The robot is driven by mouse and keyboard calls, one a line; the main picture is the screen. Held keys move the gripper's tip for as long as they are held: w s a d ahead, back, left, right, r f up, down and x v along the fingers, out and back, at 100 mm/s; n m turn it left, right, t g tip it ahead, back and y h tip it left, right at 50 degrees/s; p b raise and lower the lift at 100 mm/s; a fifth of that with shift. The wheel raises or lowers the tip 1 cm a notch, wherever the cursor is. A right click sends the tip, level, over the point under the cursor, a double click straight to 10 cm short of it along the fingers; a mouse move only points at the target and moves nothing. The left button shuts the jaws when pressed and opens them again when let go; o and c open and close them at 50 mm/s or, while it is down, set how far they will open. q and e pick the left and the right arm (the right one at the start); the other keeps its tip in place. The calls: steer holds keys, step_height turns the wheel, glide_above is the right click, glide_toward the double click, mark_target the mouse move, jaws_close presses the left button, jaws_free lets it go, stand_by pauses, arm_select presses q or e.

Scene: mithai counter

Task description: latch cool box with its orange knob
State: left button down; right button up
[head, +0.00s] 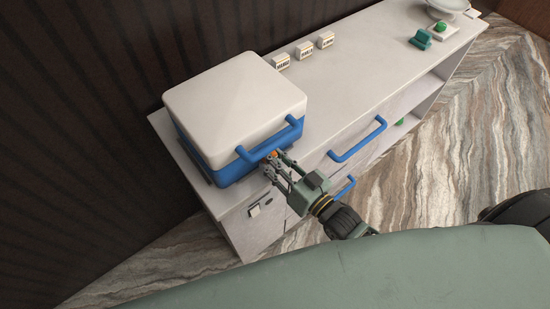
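The cool box (232,105) stands at the left end of the white counter. It has a blue body and a white lid, which looks down on the body. A blue bar handle (268,143) runs across its front. The small orange knob (272,154) shows at the front, just below the handle and partly hidden by my fingers. My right gripper (277,163) reaches in from the lower right with its fingertips at the knob. Whether the fingers are closed on the knob or only beside it is not clear. My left gripper is out of view.
The white counter (345,75) has blue drawer handles (358,140) on its front. Several small labelled cards (304,50), a teal object (421,39) and a green button (441,27) stand farther right. Dark wall panels are close behind the box. Marbled floor lies in front.

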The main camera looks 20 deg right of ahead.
stand_by(0.3)
steer(key=o, duration=1)
steer(key=shift+s+d+f, duration=0.1)
steer(key=shift+s, duration=0.15)
steer(key=v, duration=1.1)
steer(key=shift+s+d, duration=0.15)
steer(key=shift+s, duration=0.1)
